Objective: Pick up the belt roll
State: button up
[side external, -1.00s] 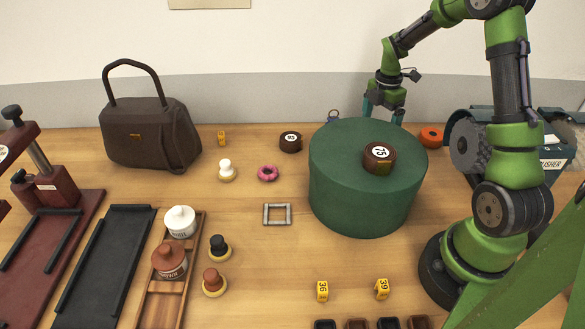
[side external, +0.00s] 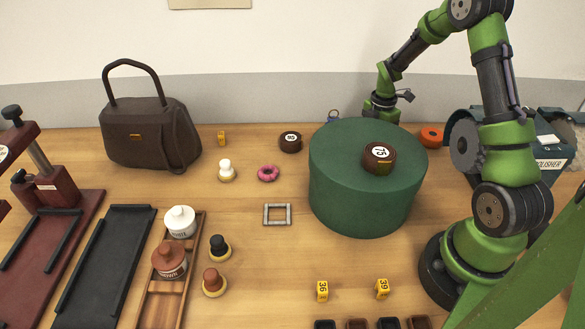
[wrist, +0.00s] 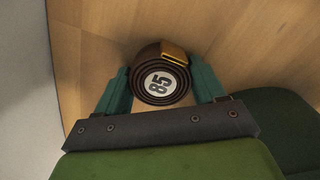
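A coiled dark brown belt roll (wrist: 148,54) with a gold buckle and a white label reading 85 lies on the wooden table in the wrist view. My gripper (wrist: 160,68) has its two green fingers on either side of it, open; any slim gap to the roll is hard to judge. In the side view my gripper is low behind the green drum, which hides its fingers and this roll. Another brown roll (side external: 380,168), labelled 75, sits on the drum's top. A third brown roll (side external: 290,147) lies on the table left of the drum; its number is unclear.
The large green drum (side external: 362,195) stands close beside my gripper. An orange ring (side external: 431,137) lies right of it, near a polisher machine (side external: 550,150). A dark handbag (side external: 150,130), a pink ring (side external: 268,173) and a grey buckle frame (side external: 277,214) are to the left.

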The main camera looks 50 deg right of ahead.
jog(key=c, duration=0.5)
jog(key=shift+r, duration=0.1)
